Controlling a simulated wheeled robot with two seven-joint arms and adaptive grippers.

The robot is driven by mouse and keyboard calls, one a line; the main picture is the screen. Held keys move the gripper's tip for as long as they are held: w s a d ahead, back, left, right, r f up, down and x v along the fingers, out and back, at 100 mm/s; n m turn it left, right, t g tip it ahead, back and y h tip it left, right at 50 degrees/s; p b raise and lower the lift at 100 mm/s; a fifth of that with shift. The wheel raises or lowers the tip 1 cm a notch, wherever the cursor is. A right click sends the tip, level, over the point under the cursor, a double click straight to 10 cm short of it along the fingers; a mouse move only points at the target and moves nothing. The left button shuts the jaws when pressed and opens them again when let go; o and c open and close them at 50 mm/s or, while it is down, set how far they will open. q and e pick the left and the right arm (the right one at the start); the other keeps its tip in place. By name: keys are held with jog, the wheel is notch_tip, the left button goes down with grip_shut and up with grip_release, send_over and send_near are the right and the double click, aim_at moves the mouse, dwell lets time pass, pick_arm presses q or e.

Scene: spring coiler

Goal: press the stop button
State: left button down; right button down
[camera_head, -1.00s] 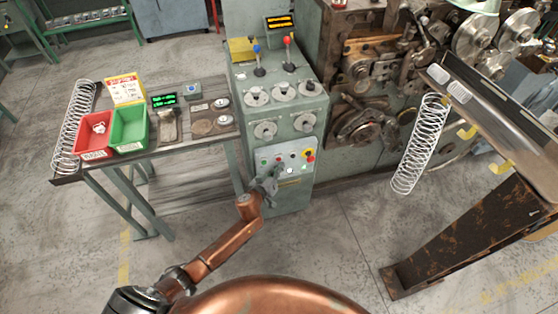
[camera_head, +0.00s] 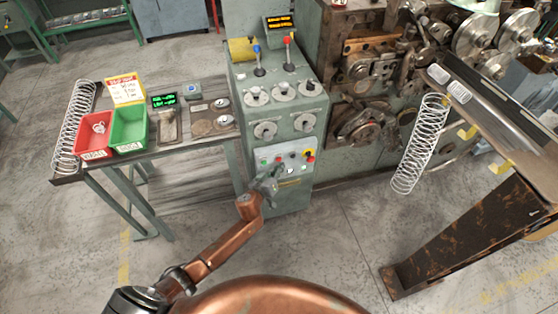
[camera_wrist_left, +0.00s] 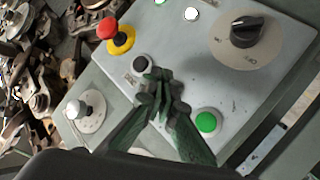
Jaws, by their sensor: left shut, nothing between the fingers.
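The grey button panel (camera_head: 266,158) is on the front of the green control cabinet. In the left wrist view, it carries a green button (camera_wrist_left: 206,121), a black button (camera_wrist_left: 141,63) and a red mushroom button on a yellow base (camera_wrist_left: 107,27). The red one also shows in the head view (camera_head: 310,154). I cannot read which is labelled stop. My left gripper (camera_wrist_left: 161,76) is shut and empty, its tips beside the black button; contact cannot be told. In the head view, the left gripper (camera_head: 276,172) is in front of the panel. My right gripper is not in view.
A black rotary knob (camera_wrist_left: 246,32) and a white lit lamp (camera_wrist_left: 191,14) are on the panel. A side table (camera_head: 180,148) with red and green bins stands left. The coiling machine (camera_head: 360,90) is right, and a rusty stand (camera_head: 470,240) is nearer.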

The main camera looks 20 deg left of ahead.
pick_arm(q)
jog(key=shift+w+a, duration=0.25)
jog(key=shift+w, duration=0.1)
jog(key=shift+w+a, duration=0.25)
jog(key=shift+w, duration=0.05)
dwell(1.0)
jog(key=shift+s+d, duration=0.1)
jog(key=shift+s+d+p, duration=0.35)
jog(key=shift+s, duration=0.25)
jog(key=s+d, duration=0.1)
jog(key=s, duration=0.1)
jog(key=s+d+p, duration=0.1)
jog(key=s, duration=0.1)
jog(key=shift+d, duration=0.4)
